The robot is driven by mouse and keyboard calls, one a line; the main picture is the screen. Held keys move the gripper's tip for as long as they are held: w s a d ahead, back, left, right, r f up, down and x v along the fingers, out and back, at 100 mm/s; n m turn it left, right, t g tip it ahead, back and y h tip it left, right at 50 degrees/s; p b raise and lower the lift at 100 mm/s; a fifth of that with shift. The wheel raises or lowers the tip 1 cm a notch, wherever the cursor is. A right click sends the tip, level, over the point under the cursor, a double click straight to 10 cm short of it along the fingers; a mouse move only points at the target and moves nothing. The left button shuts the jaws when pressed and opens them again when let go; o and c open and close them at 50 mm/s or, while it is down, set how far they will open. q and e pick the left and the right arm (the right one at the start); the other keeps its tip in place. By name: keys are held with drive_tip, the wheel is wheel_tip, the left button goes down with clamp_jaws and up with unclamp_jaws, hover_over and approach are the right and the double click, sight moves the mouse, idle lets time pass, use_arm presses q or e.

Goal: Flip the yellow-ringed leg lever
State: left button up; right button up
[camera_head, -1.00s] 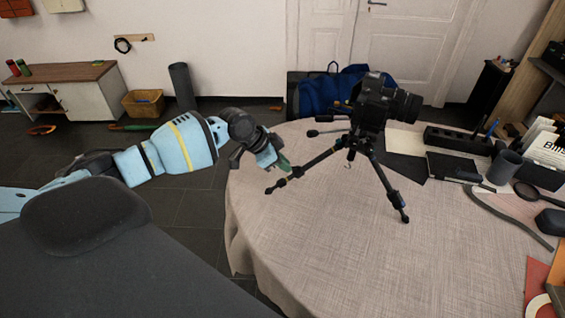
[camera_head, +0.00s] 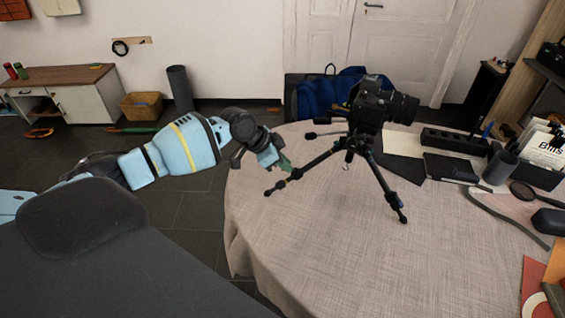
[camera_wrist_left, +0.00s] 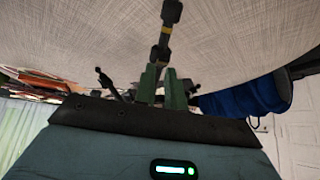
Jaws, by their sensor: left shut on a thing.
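A black tripod (camera_head: 333,150) with a camera (camera_head: 377,103) on top stands upright on the round table. Its left leg (camera_head: 313,166) reaches toward the table's left edge, with a small yellow ring (camera_head: 288,180) low on it. The ring also shows in the left wrist view (camera_wrist_left: 165,30). My left gripper (camera_head: 285,165), with green fingertips, is at this leg, just above the ring in the head view. In the left wrist view my left gripper (camera_wrist_left: 159,80) has its fingers close together on a small part at the leg, the lever, mostly hidden between them. My right gripper is not in view.
The cloth-covered table (camera_head: 330,255) is bare in front of the tripod. A black tray (camera_head: 455,140), a dark cup (camera_head: 500,167) and a magnifier (camera_head: 525,192) lie to the right. A blue bag (camera_head: 325,95) is behind the table.

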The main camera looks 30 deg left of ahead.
use_arm(q)
drive_tip(key=shift+w+d+r, duration=0.15)
drive_tip(key=shift+d+r, duration=0.05)
clamp_jaws()
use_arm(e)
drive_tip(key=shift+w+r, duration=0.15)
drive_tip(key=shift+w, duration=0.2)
use_arm(q)
drive_tip(key=shift+w+d+r, duration=0.15)
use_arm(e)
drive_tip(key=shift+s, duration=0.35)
use_arm(q)
drive_tip(key=shift+c, duration=0.3)
unclamp_jaws()
drive_tip(key=shift+o, duration=1.3)
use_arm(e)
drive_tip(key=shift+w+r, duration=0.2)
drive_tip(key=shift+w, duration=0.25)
